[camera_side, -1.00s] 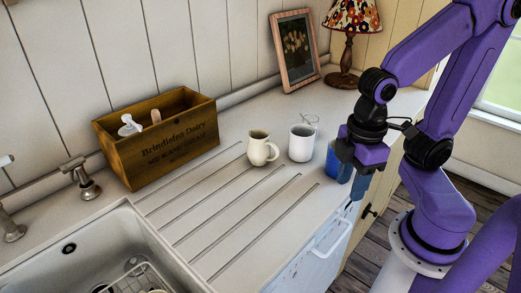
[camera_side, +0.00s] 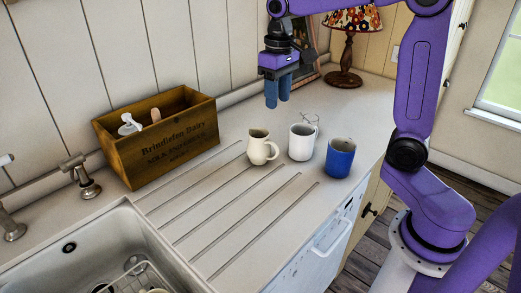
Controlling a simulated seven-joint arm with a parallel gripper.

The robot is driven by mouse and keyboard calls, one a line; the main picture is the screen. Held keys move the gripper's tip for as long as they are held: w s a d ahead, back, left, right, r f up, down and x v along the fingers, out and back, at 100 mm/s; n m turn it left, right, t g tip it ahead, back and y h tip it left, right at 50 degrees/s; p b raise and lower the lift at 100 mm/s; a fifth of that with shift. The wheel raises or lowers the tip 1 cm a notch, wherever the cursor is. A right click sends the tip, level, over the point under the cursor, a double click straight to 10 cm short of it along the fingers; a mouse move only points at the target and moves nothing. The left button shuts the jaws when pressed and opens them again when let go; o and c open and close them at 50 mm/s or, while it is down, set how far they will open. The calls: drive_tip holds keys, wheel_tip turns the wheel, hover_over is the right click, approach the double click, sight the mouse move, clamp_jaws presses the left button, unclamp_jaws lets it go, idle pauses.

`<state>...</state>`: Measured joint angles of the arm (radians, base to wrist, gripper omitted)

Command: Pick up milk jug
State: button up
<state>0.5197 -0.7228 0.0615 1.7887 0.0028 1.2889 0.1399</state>
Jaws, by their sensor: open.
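The milk jug (camera_side: 261,148) is a small cream jug standing upright on the white counter (camera_side: 225,205), just right of the drainer grooves. My gripper (camera_side: 277,104) is above and a little behind or right of the jug in the picture, its blue fingers pointing down. It is open and empty, and clear of the jug. The two fingers overlap in this view, so the gap between them hardly shows.
A white mug (camera_side: 301,142) stands close to the jug's right, and a blue mug (camera_side: 340,157) farther right. A wooden crate (camera_side: 162,140) with bottles stands left, near the sink (camera_side: 90,262). A lamp (camera_side: 348,45) and a framed picture (camera_side: 308,65) stand at the back.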

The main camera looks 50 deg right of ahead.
drive_tip(key=w+d, duration=0.1)
approach(275, 144)
drive_tip(key=shift+m, duration=0.4)
drive_tip(key=f, duration=0.5)
drive_tip(key=shift+s+a+f, duration=0.1)
drive_tip(key=shift+s+f, duration=0.05)
drive_tip(key=shift+s, duration=0.05)
drive_tip(key=shift+w+f, duration=0.15)
drive_tip(key=shift+f, duration=1.2)
drive_tip(key=shift+w+f, duration=0.1)
drive_tip(key=shift+f, duration=1.2)
clamp_jaws()
